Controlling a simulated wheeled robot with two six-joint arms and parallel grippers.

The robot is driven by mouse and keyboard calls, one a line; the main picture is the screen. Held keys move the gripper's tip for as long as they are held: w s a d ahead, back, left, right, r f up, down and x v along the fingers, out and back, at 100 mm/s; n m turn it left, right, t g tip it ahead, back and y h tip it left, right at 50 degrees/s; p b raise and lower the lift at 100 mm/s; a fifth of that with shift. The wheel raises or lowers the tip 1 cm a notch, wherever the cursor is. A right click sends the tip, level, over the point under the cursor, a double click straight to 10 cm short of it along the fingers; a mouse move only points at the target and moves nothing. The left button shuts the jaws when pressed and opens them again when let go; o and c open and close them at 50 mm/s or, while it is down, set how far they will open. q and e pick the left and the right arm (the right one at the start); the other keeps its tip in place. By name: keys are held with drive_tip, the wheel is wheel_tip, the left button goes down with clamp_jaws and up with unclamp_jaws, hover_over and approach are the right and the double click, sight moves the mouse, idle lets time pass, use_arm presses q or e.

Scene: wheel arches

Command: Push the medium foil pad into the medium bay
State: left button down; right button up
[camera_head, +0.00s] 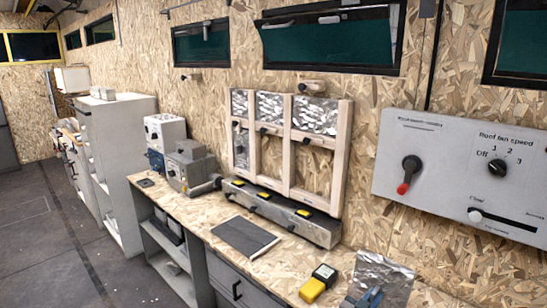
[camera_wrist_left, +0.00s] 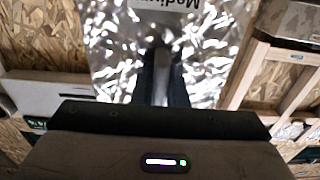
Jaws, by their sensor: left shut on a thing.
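The medium foil pad (camera_head: 385,272) is a crinkled silver sheet at the bottom right of the head view. It fills much of the left wrist view (camera_wrist_left: 112,55), where its white label (camera_wrist_left: 165,4) reads "Medium" upside down. My left gripper (camera_head: 368,298) is at the pad's lower edge, shut on it; its dark fingers (camera_wrist_left: 160,80) lie against the foil. A pale wooden frame (camera_head: 342,165) with side-by-side bays stands against the wall, behind and left of the pad. Silver foil fills its upper openings, and bare board shows lower down. I cannot tell which bay is medium. My right gripper is not in view.
A long grey box (camera_head: 285,217) with yellow parts lies below the frame. A dark mat (camera_head: 245,237) and a yellow-and-black tool (camera_head: 318,284) lie on the worktop (camera_head: 195,208). A grey control panel (camera_head: 450,175) sticks out at right. Grey machines (camera_head: 190,168) stand at left.

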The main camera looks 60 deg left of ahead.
sight(380, 279)
use_arm(q)
wheel_tip(380, 279, up, 5)
drive_tip(key=p, duration=0.3)
drive_tip(key=s+d+r+p, duration=0.1)
drive_tip(key=s+r, duration=0.1)
drive_tip(key=s, duration=0.5)
drive_tip(key=shift+d+r, duration=0.35)
